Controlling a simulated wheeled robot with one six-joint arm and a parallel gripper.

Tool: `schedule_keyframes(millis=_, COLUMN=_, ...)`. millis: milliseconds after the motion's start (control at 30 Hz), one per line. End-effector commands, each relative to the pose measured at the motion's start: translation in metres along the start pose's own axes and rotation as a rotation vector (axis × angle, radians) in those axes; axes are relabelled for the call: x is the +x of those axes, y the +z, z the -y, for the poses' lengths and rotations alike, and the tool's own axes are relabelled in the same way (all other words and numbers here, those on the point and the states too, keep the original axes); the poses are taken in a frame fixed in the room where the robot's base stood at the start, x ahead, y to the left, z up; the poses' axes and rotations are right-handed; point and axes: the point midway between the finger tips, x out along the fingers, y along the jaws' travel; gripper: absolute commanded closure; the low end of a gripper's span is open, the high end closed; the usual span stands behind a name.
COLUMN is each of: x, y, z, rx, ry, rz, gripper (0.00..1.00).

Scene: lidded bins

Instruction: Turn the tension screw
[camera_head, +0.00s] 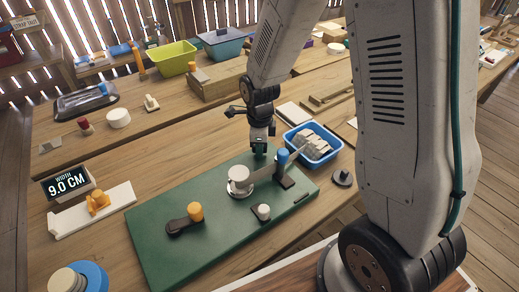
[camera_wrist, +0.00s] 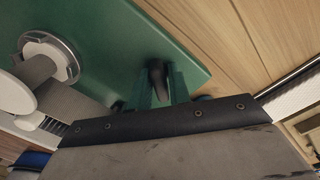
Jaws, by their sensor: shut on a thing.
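The green board (camera_head: 165,245) lies on the wooden bench. It bears a white round spool (camera_head: 240,181), with a grey strip running from it to a blue-handled post (camera_head: 283,160). My gripper (camera_head: 259,148) points down at the board's far edge, behind the spool. In the wrist view its teal fingers (camera_wrist: 160,88) are shut on a small dark piece (camera_wrist: 157,72), which appears to be the tension screw. The screw is blurred there and hidden by the fingers in the head view. The spool also shows at left in the wrist view (camera_wrist: 50,55).
An orange-knobbed dark lever (camera_head: 185,220) and a small white knob (camera_head: 263,212) stand on the board. A blue bin of grey pieces (camera_head: 334,150) stands close right of my gripper. A "9.0 CM" width display (camera_head: 67,184) is at left.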

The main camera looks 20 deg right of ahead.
Motion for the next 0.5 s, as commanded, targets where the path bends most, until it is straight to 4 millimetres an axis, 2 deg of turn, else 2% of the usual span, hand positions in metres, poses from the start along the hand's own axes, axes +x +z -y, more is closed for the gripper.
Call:
schedule_keyframes(millis=200, x=-0.0005, y=0.0004, z=0.0007, rx=0.211, ry=-0.002, rz=0.001, gripper=0.96)
schedule_keyframes(millis=500, x=-0.0006, y=0.0004, z=0.0008, rx=0.235, ry=-0.002, rz=0.001, gripper=0.96)
